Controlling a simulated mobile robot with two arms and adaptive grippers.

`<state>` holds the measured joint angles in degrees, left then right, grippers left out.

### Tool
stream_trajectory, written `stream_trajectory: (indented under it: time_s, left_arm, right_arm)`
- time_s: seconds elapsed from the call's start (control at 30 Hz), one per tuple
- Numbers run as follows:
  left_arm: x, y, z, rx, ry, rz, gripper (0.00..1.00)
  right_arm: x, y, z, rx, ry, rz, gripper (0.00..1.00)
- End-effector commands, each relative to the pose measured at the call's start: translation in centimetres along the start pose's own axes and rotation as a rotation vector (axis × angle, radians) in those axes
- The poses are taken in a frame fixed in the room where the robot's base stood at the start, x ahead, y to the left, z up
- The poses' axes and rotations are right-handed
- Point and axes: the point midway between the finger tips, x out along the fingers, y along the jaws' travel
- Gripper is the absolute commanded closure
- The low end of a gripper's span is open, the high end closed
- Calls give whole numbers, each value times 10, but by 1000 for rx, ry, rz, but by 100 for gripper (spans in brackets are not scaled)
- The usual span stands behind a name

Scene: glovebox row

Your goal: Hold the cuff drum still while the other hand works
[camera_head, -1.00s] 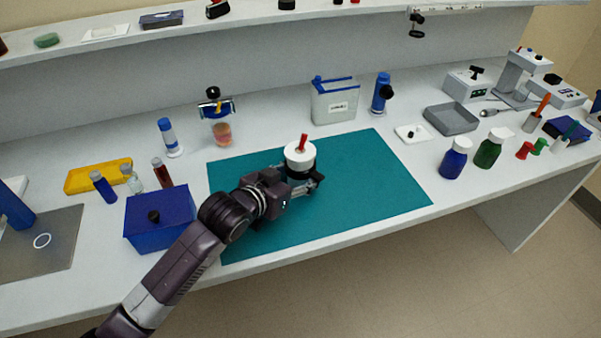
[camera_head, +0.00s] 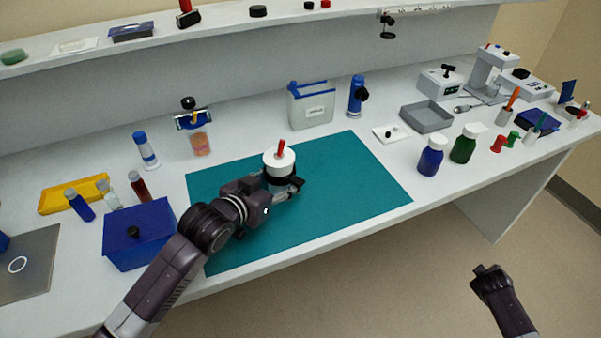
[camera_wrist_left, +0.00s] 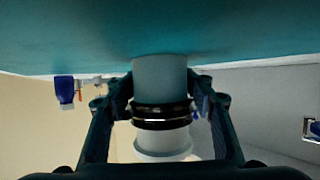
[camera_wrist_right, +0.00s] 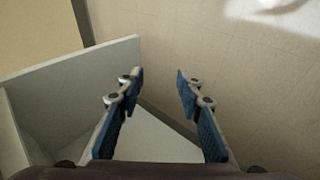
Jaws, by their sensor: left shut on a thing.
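The cuff drum (camera_head: 279,163) stands upright on the teal mat (camera_head: 345,190). It has a white top with a red piece standing on it and a dark band below. My left gripper (camera_head: 284,185) is shut on the drum low on its side. In the left wrist view the drum (camera_wrist_left: 160,82) appears upside down as a grey cylinder with black rings, between the two fingers (camera_wrist_left: 160,95). My right gripper (camera_head: 487,277) is over the floor, off the bench's front edge, well away from the drum. In the right wrist view its fingers (camera_wrist_right: 158,88) are apart and empty.
A blue box (camera_head: 140,238) stands left of my left arm. Blue (camera_head: 431,158) and green (camera_head: 464,147) bottles and a grey tray (camera_head: 427,117) stand right of the mat. A grey-white container (camera_head: 311,108) stands behind it. The mat's right part is clear.

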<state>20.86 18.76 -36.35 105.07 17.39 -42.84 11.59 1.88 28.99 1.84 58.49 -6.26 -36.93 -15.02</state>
Motion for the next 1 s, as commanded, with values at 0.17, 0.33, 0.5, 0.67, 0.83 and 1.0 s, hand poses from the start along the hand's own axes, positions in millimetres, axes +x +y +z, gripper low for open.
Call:
stream_trajectory:
  time_s: [0.17,0.33,0.5,0.67,0.83,1.0]
  left_arm:
    - [0,0,0,0,0,0,80]
    - [0,0,0,0,0,0,80]
    - [0,0,0,0,0,0,80]
    - [0,0,0,0,1,0,80]
    - [0,0,0,0,1,0,80]
    - [0,0,0,0,0,0,80]
  right_arm:
    - [-36,159,-39,-13,8,195,67]
    - [-100,296,-64,3,4,368,67]
    - [-192,391,-125,143,112,444,67]
    - [-251,355,-240,341,356,230,67]
    - [-325,276,-349,418,527,-74,67]
    - [-410,172,-422,340,575,-370,67]
